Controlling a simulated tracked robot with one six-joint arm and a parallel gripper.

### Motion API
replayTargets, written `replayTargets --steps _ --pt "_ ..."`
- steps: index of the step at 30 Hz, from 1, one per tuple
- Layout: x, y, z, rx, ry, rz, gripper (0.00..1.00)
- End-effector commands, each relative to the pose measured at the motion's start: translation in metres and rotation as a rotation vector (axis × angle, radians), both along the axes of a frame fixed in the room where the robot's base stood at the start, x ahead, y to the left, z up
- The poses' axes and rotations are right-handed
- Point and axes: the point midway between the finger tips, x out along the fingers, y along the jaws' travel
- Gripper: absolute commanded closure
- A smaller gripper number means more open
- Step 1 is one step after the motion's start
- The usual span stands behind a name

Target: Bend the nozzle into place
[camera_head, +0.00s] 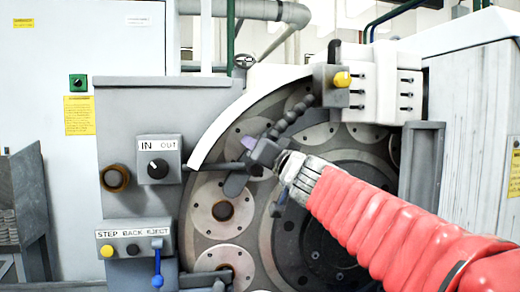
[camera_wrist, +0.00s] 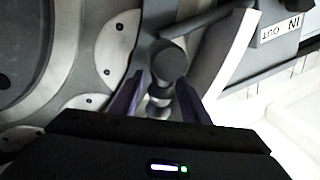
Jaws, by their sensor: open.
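The nozzle (camera_head: 291,117) is a dark, segmented, bendable hose. In the head view it runs from a block with a yellow knob (camera_head: 342,79) down and left toward my gripper (camera_head: 246,165). My gripper is open in front of the grinder's discs, and its body hides the hose's lower end there. In the wrist view the nozzle's dark round end (camera_wrist: 169,62) lies between the two purple fingers of my gripper (camera_wrist: 160,84), with lighter segments below it. I cannot tell whether either finger touches it.
The round grinder plate holds grey discs (camera_head: 222,205). At left is a grey panel with an IN/OUT knob box (camera_head: 158,159) and a STEP BACK/EJECT box (camera_head: 134,243) with a blue lever. A white curved guard (camera_head: 236,115) rims the plate. A white valve block (camera_head: 390,85) stands upper right.

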Motion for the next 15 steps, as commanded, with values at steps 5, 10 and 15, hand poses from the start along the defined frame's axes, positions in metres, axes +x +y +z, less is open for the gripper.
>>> replayTargets --steps 5,10,15 --pt "-0.013 -0.006 -0.001 0.000 -0.001 0.000 0.58" --pt "-0.031 -0.013 -0.004 0.000 0.000 -0.001 0.58" --pt "-0.050 -0.021 -0.006 0.001 -0.002 -0.001 0.58"
